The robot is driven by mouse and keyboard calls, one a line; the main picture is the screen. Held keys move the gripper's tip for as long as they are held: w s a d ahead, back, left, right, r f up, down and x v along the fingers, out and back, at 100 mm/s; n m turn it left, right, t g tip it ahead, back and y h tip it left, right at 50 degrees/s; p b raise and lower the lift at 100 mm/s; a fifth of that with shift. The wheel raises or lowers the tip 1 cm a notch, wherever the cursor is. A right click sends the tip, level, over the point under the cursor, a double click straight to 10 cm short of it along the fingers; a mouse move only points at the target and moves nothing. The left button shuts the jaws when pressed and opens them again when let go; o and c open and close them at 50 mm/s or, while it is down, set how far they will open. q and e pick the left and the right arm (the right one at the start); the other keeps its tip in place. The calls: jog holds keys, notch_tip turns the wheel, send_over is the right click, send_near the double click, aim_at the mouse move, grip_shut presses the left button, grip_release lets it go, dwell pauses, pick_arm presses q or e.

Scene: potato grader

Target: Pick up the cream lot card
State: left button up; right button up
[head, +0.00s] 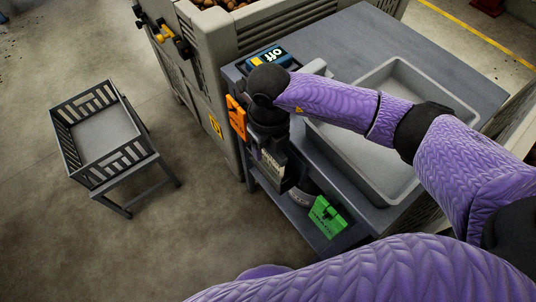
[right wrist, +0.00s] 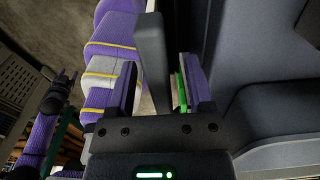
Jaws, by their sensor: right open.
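I cannot make out the cream lot card for sure. A narrow cream strip (right wrist: 147,104) shows between my fingers in the right wrist view, but I cannot tell whether it is the card. My right gripper (head: 280,182) points down at the front edge of the grey bench, above its lower shelf. Its two fingers (right wrist: 160,88) are apart in the wrist view, with a grey upright part between or behind them. What looks like my left gripper (right wrist: 65,82) is small and dark at the left of the wrist view; its jaws are unclear.
A green card (head: 327,216) stands at the lower shelf (head: 330,244), right of my right gripper. An orange card (head: 236,117) hangs at the bench's left end, near a blue OFF sign (head: 268,57). A grey tray (head: 394,66) sits on the bench. A slatted cart (head: 112,168) stands left.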

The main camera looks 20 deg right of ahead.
jog(key=shift+f, duration=0.5)
jog(key=shift+r, duration=0.1)
jog(key=shift+c, duration=0.4)
grip_shut()
jog(key=shift+r, duration=0.15)
